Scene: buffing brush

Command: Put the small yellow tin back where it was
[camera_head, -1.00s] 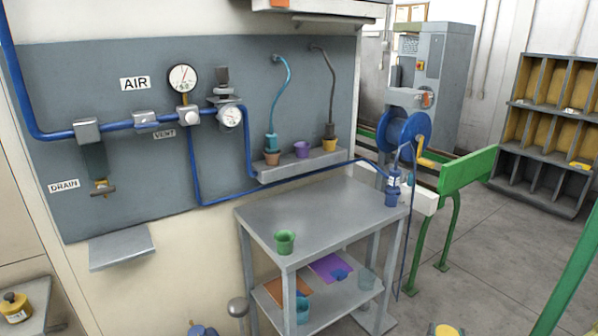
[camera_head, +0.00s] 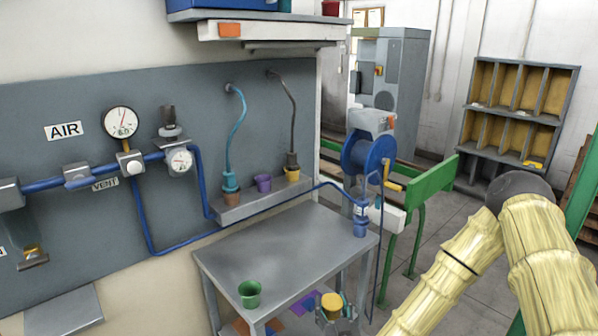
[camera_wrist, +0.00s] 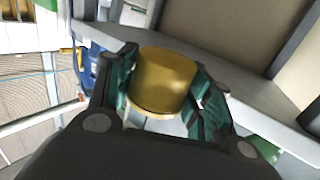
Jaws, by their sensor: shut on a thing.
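The small yellow tin (camera_head: 331,304) is held in my gripper (camera_head: 335,315), low in the head view in front of the grey table's right side. In the wrist view the tin (camera_wrist: 165,80) sits between the dark green pads of my gripper (camera_wrist: 162,100), which is shut on it. The tin looks roughly upright in the head view. Its lower part is partly hidden by the fingers.
A wall ledge (camera_head: 260,203) holds several small pots. A cubby shelf (camera_head: 520,110) stands at the far right, with a small yellow item (camera_head: 533,163). The table's middle is clear.

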